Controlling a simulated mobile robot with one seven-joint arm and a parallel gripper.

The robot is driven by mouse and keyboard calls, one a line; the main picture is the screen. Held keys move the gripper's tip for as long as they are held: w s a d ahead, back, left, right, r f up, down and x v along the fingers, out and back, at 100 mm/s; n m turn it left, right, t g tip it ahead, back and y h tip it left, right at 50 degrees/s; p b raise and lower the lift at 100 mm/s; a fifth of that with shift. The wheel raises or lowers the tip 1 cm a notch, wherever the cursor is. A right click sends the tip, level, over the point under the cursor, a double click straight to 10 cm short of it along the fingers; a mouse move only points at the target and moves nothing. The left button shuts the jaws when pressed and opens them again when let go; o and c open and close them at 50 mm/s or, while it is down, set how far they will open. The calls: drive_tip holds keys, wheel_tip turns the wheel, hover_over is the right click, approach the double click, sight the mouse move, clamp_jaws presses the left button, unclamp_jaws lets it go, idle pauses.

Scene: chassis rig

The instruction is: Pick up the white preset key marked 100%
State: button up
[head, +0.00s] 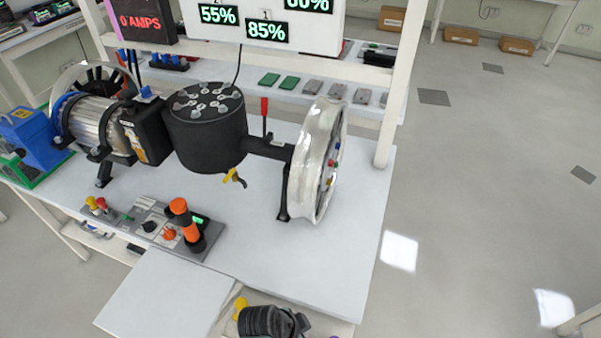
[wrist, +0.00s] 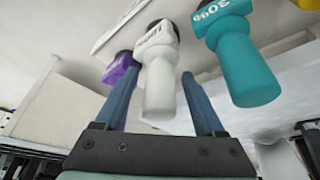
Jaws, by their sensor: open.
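The white preset key (wrist: 159,80) is in the middle of the wrist view, its handle pointing toward my gripper. Dark lettering on its head is tilted and too blurred to read surely. My gripper (wrist: 158,76) is open, with one blue finger on each side of the white key in the picture. I see no clear contact between fingers and handle. A purple key (wrist: 121,68) is to the left, partly hidden by the left finger. I cannot make out the white key in the head view.
A workbench (head: 330,262) carries a motor, a black drum (head: 206,135), a silver wheel (head: 318,165) and a control panel with an orange-handled lever (head: 184,222). A yellow item (head: 240,304) is at the bottom, beside a dark part, possibly my arm.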

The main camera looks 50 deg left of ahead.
clamp_jaws()
idle(0.4)
